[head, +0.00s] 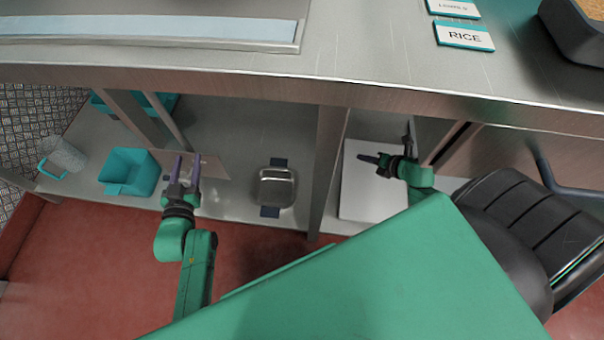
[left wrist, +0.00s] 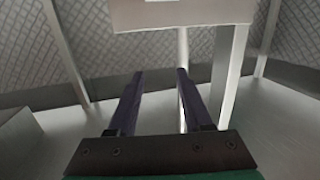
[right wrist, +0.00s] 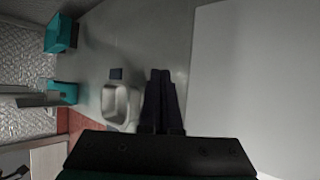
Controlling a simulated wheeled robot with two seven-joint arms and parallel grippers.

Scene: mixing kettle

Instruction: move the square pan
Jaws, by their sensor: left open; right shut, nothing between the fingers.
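The square pan (head: 276,187) is a metal pan with dark blue handles at its far and near sides. It sits on the lower shelf, left of the shelf divider. The right wrist view shows it too (right wrist: 117,103), to the left of my fingers. My left gripper (head: 187,160) is open and empty, left of the pan and apart from it, beside a hanging plate. Its spread fingers (left wrist: 160,75) show nothing between them. My right gripper (head: 368,158) is shut and empty, right of the divider, above a white board.
A shelf divider (head: 328,165) stands between the pan and the white board (head: 362,195). A teal bin (head: 130,172) and a clear jug (head: 63,154) are on the left of the shelf. The metal counter (head: 350,45) overhangs the shelf. The shelf around the pan is clear.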

